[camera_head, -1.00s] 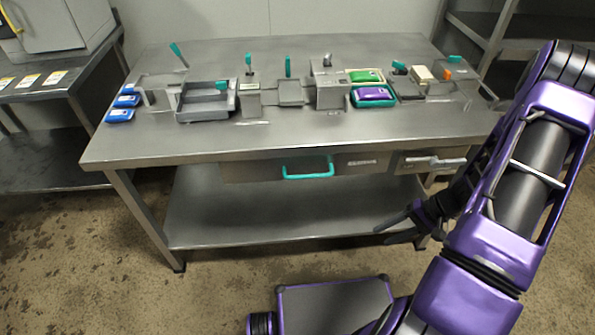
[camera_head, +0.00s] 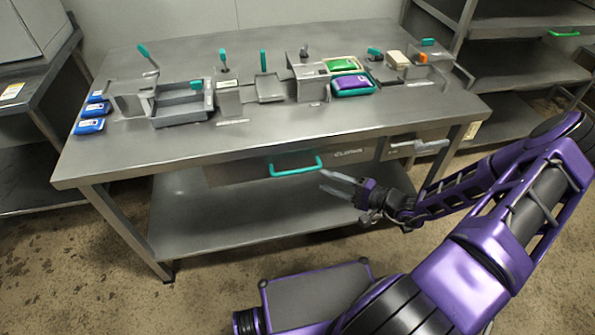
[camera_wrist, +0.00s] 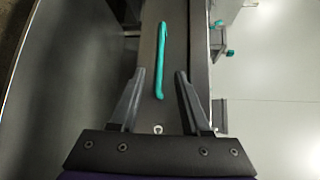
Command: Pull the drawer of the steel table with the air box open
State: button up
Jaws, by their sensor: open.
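The steel table (camera_head: 120,160) stands ahead with tools on its top. Its drawer (camera_head: 236,171) sits under the top and looks shut, with a teal bar handle (camera_head: 296,166) on its front. My gripper (camera_head: 329,181) is open and empty, just right of the handle and a little below it, apart from it. In the wrist view the handle (camera_wrist: 161,62) runs upright ahead of my open gripper (camera_wrist: 160,76), its lower end showing between the two fingers. Which box on the table is the air box I cannot tell.
A grey-handled unit (camera_head: 418,147) sits under the table's right end. A lower shelf (camera_head: 210,220) lies below the drawer. Purple (camera_head: 352,83) and green (camera_head: 341,65) packs lie in trays on top. Shelving (camera_head: 525,75) stands at right.

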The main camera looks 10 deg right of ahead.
aim_at(298, 171)
jog(key=x, duration=1)
jog(key=shift+w+a+b, duration=0.1)
jog(key=shift+w+b, duration=0.05)
jog(key=shift+b, duration=0.25)
grip_shut()
dwell(0.8)
